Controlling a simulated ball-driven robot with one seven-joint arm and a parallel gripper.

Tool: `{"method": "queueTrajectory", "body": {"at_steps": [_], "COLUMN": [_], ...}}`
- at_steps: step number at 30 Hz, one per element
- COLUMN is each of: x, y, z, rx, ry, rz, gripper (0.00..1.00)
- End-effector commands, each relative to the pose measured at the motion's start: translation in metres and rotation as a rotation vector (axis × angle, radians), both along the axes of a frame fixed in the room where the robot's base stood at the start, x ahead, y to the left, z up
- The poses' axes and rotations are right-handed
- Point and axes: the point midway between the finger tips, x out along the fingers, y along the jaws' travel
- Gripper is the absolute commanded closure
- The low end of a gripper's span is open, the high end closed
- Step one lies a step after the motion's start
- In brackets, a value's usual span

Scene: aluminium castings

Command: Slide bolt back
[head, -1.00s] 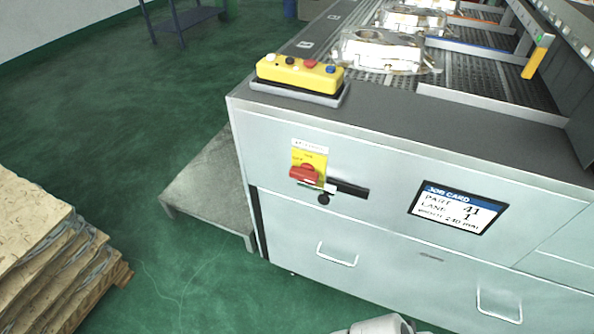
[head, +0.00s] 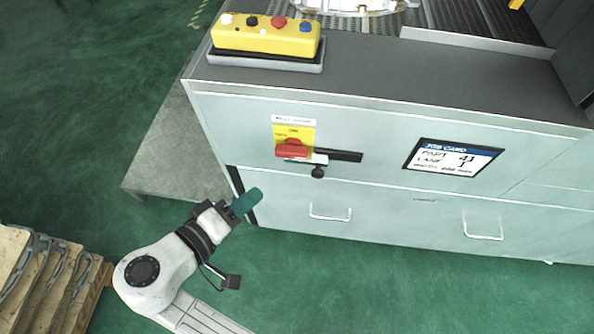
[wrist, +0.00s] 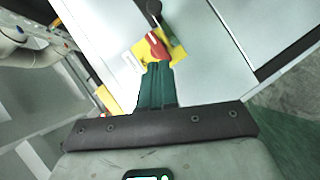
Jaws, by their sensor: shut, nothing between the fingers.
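The bolt (head: 318,171) is a small black knob at the front of a dark slot in the pale cabinet front. A light metal strip lies beside it, just below the red rotary switch (head: 292,149) on its yellow plate. In the wrist view the dark round knob (wrist: 154,7) shows at the top, beyond the red switch handle (wrist: 157,44). My gripper (head: 256,194) has green fingers, shut and empty. It is in front of the cabinet's left corner, left of and below the bolt, apart from it. In the wrist view the fingers (wrist: 157,70) point towards the switch.
A yellow button box (head: 265,36) stands on the cabinet top. Two drawer handles (head: 330,213) stick out below the bolt. A job card (head: 453,157) is to the right. Green floor is clear in front.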

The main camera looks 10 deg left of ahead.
Motion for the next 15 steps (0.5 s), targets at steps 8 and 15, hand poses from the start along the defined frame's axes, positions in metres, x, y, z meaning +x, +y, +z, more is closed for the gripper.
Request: {"method": "queueTrajectory", "body": {"at_steps": [8, 15], "x": [0.008, 0.041], "y": [-0.006, -0.028], "z": [-0.003, -0.014], "rx": [-0.001, -0.001], "ry": [0.002, 0.004], "rz": [-0.003, -0.006], "gripper": [1.0, 1.0]}}
